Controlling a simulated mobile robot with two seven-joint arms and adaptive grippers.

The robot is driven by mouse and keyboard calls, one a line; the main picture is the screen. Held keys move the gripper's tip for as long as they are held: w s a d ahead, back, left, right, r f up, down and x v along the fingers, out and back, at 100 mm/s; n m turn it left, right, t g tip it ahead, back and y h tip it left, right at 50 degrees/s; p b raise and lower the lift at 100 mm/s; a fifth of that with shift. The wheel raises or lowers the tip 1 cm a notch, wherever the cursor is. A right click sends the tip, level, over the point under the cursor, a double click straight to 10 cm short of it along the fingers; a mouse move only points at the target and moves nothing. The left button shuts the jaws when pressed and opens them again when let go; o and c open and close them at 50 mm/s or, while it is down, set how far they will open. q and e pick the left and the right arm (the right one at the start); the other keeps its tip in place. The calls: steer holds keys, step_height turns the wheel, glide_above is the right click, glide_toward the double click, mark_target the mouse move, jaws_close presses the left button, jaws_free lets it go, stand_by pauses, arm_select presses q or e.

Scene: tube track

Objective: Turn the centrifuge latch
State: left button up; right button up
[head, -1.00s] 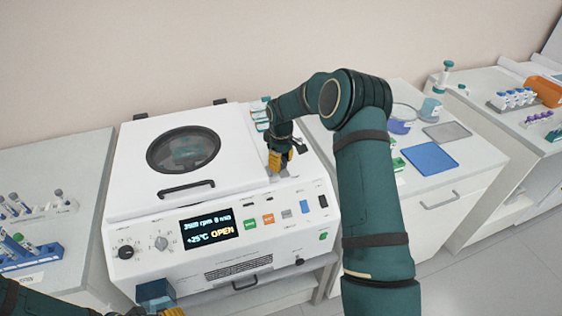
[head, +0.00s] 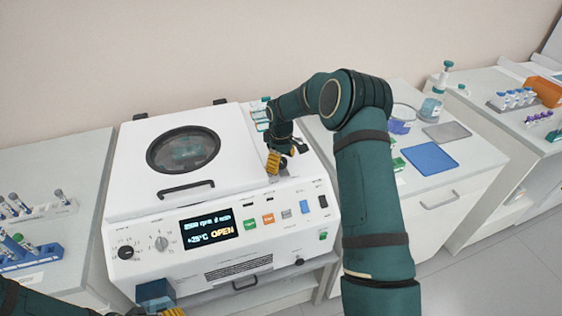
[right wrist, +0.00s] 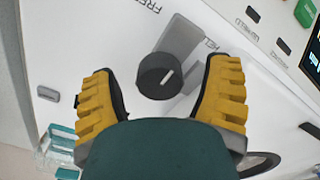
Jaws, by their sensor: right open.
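The white centrifuge (head: 140,202) stands with its lid down, and its display (head: 208,229) reads OPEN. The latch is a dark round knob (right wrist: 156,84) with a white line, beside a grey plate (right wrist: 184,42), with FREE and HELD lettering nearby in the right wrist view. My right gripper (right wrist: 164,70) is open, its yellow fingers on either side of the knob. I cannot tell whether they touch it. In the head view my right gripper (head: 278,162) hides the latch at the lid's right side. My left gripper (head: 165,303) is partly cut off at the bottom edge.
Tube racks (head: 28,255) stand on the left bench. A blue tray (head: 430,158) and a grey tray (head: 447,131) lie on the right bench. Buttons and dials (head: 161,243) line the centrifuge's front panel.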

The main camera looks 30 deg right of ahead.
step_height(320, 180, up, 12)
stand_by(0.6)
stand_by(0.4)
